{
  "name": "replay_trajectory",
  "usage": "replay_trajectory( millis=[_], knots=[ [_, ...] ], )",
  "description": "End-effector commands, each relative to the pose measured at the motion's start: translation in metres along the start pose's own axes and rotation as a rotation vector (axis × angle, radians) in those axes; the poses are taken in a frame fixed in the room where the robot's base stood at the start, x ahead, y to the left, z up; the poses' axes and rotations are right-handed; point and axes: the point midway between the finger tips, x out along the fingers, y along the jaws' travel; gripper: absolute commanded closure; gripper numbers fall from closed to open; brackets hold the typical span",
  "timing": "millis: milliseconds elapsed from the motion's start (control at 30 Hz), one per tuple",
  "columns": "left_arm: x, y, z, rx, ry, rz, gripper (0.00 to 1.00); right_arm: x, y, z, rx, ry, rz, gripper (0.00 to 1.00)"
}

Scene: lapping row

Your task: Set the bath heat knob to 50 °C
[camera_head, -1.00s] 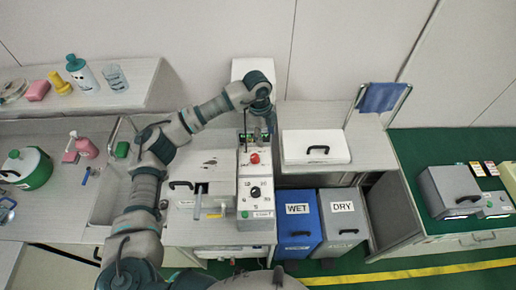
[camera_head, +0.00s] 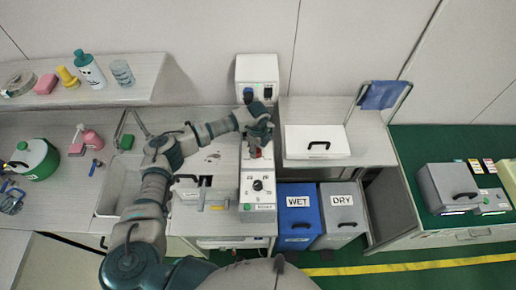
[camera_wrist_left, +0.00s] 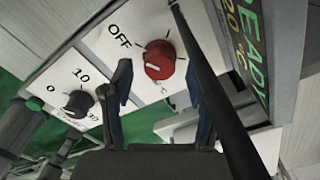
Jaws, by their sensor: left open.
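The red knob (camera_wrist_left: 158,60) is on a white panel in the left wrist view, with "OFF" to its left, tick marks around it and a partly hidden "°C" below. Its set value cannot be read. A display (camera_wrist_left: 243,42) beside it shows "20 °C" and "READY". My left gripper (camera_wrist_left: 160,88) is open and empty, its fingertips just short of the red knob and on either side of it. In the head view my left gripper (camera_head: 258,140) is over the console (camera_head: 256,203) and mostly covers the red knob. My right gripper is not in view.
A black knob (camera_wrist_left: 77,103) with a number scale is beside the red one; it also shows in the head view (camera_head: 258,185). A white box (camera_head: 257,70) stands behind the console. A white lidded box (camera_head: 317,142) is to the right, the sink (camera_head: 118,185) to the left.

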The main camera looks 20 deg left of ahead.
Motion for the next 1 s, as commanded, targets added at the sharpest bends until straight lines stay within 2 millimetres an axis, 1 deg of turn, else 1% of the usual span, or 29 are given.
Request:
replay_trajectory(
  millis=[33,167,433,467,500,567,600,667,700,1000],
  knots=[
    [0.0047,0.0002,0.0002,-0.001,0.0,0.001,0.41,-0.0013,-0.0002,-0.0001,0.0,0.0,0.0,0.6],
    [0.0117,-0.0003,0.0003,-0.001,-0.001,-0.001,0.41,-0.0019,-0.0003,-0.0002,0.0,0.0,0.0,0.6],
    [0.0132,-0.0001,0.0001,0.0,0.0,-0.001,0.41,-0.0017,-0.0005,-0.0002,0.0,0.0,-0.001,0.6],
    [0.0132,-0.0001,0.0001,0.0,0.0,-0.001,0.49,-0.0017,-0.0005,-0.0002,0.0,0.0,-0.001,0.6],
    [0.0131,-0.0001,0.0001,0.0,0.0,-0.001,0.59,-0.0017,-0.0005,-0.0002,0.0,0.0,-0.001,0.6],
    [0.0131,-0.0001,0.0001,0.0,0.0,-0.001,0.74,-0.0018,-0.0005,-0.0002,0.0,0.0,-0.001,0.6],
    [0.0131,-0.0002,0.0001,0.0,0.0,-0.001,0.84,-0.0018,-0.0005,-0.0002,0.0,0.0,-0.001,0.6],
    [0.0131,-0.0003,0.0002,0.0,0.0,-0.001,0.99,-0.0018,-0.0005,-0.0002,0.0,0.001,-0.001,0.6],
    [0.013,-0.0003,0.0002,0.0,0.0,-0.001,1.0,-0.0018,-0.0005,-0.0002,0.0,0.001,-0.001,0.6],
    [0.0135,-0.0008,0.0002,0.032,0.0,-0.002,1.0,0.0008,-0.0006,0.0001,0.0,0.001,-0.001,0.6]
  ],
)
